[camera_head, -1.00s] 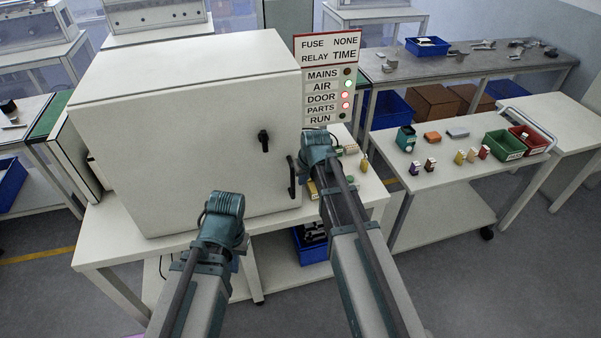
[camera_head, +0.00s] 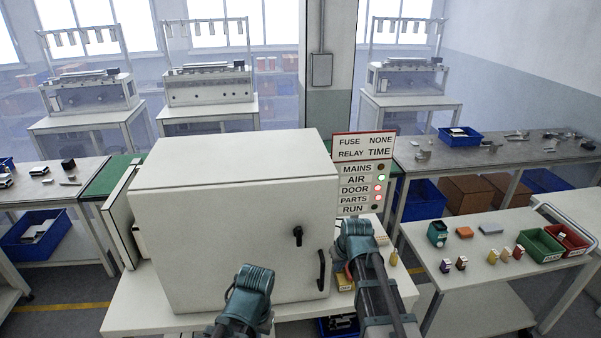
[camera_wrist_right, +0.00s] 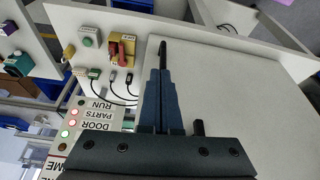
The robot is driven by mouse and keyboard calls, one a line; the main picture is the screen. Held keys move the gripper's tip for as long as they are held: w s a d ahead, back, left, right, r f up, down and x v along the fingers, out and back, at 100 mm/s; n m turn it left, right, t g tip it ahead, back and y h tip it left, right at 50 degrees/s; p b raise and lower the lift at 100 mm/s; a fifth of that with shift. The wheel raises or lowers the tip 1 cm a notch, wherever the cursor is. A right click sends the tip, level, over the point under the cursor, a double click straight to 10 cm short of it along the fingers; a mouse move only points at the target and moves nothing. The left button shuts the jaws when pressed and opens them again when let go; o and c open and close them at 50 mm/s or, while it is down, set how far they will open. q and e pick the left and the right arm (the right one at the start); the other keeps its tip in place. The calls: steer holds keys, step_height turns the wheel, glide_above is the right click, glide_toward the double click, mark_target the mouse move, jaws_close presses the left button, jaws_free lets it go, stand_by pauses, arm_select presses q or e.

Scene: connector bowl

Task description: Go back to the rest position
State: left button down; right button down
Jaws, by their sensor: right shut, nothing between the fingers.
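My right arm's wrist shows in the head view in front of the table, right of the white cabinet (camera_head: 235,235), its fingers hidden. In the right wrist view my right gripper (camera_wrist_right: 160,75) is shut and empty, its fingers together. The cabinet's black handle (camera_wrist_right: 163,48) appears just past the fingertips there; I cannot tell whether they touch. The cabinet door looks shut, with a black knob (camera_head: 298,235). My left arm's wrist is low in front of the cabinet; its left gripper fingers are hidden.
The status panel (camera_head: 363,172) shows AIR green, DOOR and PARTS red. A side table (camera_head: 465,285) at right holds small coloured parts, a green bin (camera_head: 540,246) and a red bin (camera_head: 568,240).

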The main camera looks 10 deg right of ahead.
steer(key=s+a+f+n+g+h+b, duration=0.1)
steer(key=s+a+f+g+b, duration=0.1)
steer(key=s+a+f+b, duration=0.4)
steer(key=s+a+f+n+g+h+b, duration=0.1)
steer(key=s+a+f+g+b, duration=0.1)
steer(key=s+a+f+b, duration=0.5)
steer(key=s+f+b, duration=0.3)
steer(key=s+f, duration=0.2)
steer(key=s, duration=0.2)
steer(key=shift+s, duration=0.15)
